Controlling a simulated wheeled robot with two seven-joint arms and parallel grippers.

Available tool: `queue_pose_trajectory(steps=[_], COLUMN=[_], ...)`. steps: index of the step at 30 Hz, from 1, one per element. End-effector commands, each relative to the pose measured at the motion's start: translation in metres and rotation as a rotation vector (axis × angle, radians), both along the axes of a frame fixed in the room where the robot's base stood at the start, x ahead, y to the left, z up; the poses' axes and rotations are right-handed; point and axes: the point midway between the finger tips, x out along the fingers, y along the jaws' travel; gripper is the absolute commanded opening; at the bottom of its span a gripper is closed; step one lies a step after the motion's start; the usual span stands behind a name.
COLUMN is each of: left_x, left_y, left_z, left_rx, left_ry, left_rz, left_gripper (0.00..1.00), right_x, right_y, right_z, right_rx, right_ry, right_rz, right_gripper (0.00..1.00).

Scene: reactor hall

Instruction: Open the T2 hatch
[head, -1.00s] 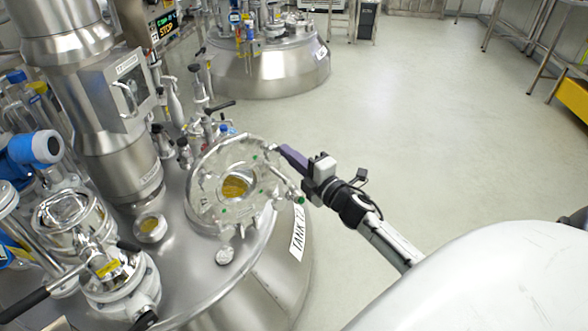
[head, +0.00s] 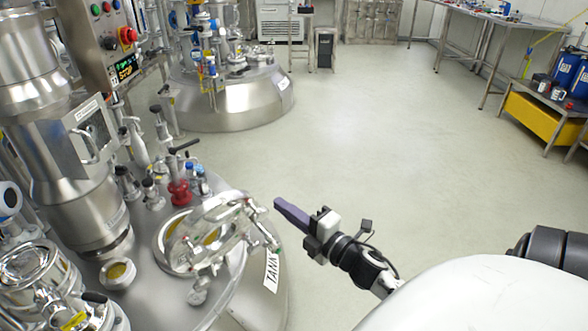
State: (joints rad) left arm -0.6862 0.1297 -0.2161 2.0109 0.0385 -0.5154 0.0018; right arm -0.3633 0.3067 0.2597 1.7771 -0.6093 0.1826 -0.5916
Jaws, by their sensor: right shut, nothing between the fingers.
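The T2 hatch lid (head: 222,232) is a round, shiny metal cover on top of the tank with the "TANK" label (head: 271,270). It appears tilted up, seen at a slant. The hatch's ring (head: 163,243) shows at its left, with a yellowish inside partly hidden by the lid. My right gripper (head: 279,204) has purple fingers, shut and empty. Its tips point left, just right of the lid's upper right edge, with a small gap in the picture. My left gripper is not in view.
A steel column (head: 85,190), a red valve fitting (head: 180,192) and several small valves crowd the tank top behind and left of the hatch. A control panel (head: 108,45) reads STOP. A second tank (head: 235,105) stands behind. The floor (head: 370,140) to the right is clear.

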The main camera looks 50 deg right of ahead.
Motion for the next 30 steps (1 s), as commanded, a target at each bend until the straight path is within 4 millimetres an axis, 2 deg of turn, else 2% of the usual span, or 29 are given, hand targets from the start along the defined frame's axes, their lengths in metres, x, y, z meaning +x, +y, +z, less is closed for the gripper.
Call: queue_pose_trajectory(steps=[1,6,14,17,20,23,24,27,30], left_x=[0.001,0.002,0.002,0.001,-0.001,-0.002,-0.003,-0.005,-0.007], left_y=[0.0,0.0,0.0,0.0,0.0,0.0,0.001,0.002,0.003], left_z=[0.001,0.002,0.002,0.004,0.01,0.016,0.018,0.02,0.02], left_rx=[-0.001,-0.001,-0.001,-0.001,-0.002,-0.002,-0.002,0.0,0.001], left_ry=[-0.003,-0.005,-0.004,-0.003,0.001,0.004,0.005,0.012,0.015], left_rz=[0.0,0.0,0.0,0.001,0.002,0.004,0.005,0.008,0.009], left_gripper=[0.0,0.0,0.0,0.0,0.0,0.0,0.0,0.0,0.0], right_x=[-0.009,-0.023,-0.026,-0.029,-0.04,-0.063,-0.076,-0.109,-0.142], right_y=[0.001,0.001,0.001,0.008,0.032,0.072,0.092,0.143,0.188], right_z=[0.0,0.002,0.003,-0.004,-0.031,-0.071,-0.088,-0.123,-0.146], right_rx=[0.001,0.0,0.0,0.065,0.286,0.604,0.736,1.018,1.23], right_ry=[0.002,0.0,-0.001,0.022,0.105,0.245,0.31,0.468,0.607], right_rz=[0.0,0.001,0.0,-0.007,-0.038,-0.098,-0.129,-0.208,-0.282], right_gripper=[0.0,0.0,0.0,0.0,0.0,0.0,0.0,0.0,0.0])
